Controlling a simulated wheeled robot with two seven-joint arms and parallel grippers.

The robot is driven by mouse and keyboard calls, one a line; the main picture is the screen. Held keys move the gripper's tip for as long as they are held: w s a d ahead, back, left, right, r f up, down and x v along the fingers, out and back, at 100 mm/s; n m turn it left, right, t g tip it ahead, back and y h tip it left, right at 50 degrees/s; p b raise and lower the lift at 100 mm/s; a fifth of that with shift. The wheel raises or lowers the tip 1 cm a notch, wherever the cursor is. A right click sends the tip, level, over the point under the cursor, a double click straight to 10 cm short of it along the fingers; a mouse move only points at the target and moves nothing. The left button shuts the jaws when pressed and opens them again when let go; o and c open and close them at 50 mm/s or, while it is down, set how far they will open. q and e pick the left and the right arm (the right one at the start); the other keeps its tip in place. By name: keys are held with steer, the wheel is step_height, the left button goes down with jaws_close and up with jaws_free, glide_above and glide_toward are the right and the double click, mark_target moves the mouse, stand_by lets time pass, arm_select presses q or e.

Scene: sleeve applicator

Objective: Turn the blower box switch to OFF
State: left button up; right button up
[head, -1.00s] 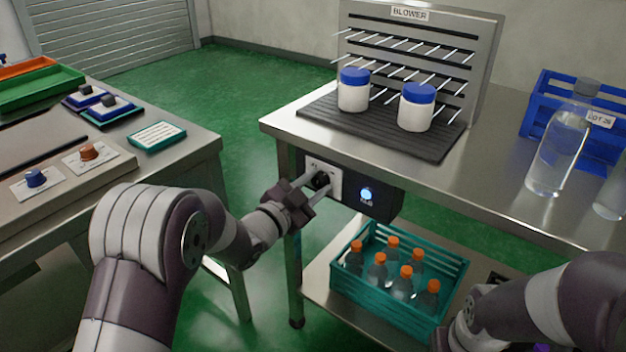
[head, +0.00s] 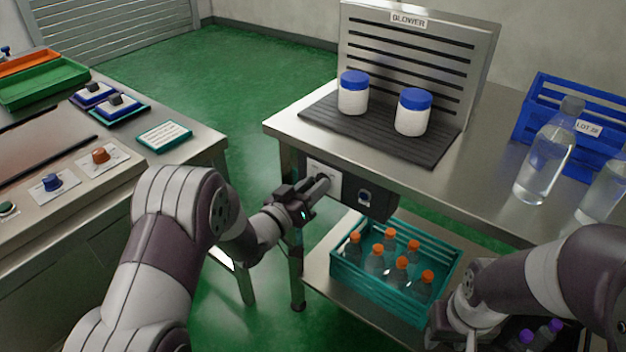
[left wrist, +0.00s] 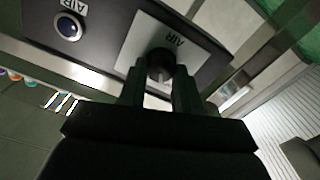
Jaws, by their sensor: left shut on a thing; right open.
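The blower box (head: 378,204) is a dark box under the front edge of the steel table. Its switch is a black knob (left wrist: 160,63) on a pale plate (head: 325,176) marked AIR. My left gripper (head: 318,186) is shut on the knob, one finger on each side, and partly hides it. A round lamp (left wrist: 68,27) beside the plate is unlit; it also shows in the head view (head: 365,197). The blower's slotted panel (head: 415,60) has no streamers out of its slots. My right gripper (head: 438,328) is open at the lower right, mostly hidden or cut off.
Two blue-lidded white jars (head: 414,112) stand on a dark ribbed mat (head: 430,152). A teal crate (head: 385,292) of orange-capped bottles sits on the shelf below. Clear bottles (head: 545,165) and a blue crate (head: 535,110) are at right. A bench (head: 205,140) stands at left.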

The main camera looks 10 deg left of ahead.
arm_select(q)
steer(key=shift+n+p, duration=0.65)
steer(key=shift+n, duration=0.55)
steer(key=shift+f, duration=0.1)
steer(key=o, duration=1)
steer(key=shift+o, duration=0.2)
steer(key=shift+s+a, duration=0.1)
steer(key=p+v, duration=0.2)
steer(key=v, duration=1)
steer(key=shift+s, duration=0.2)
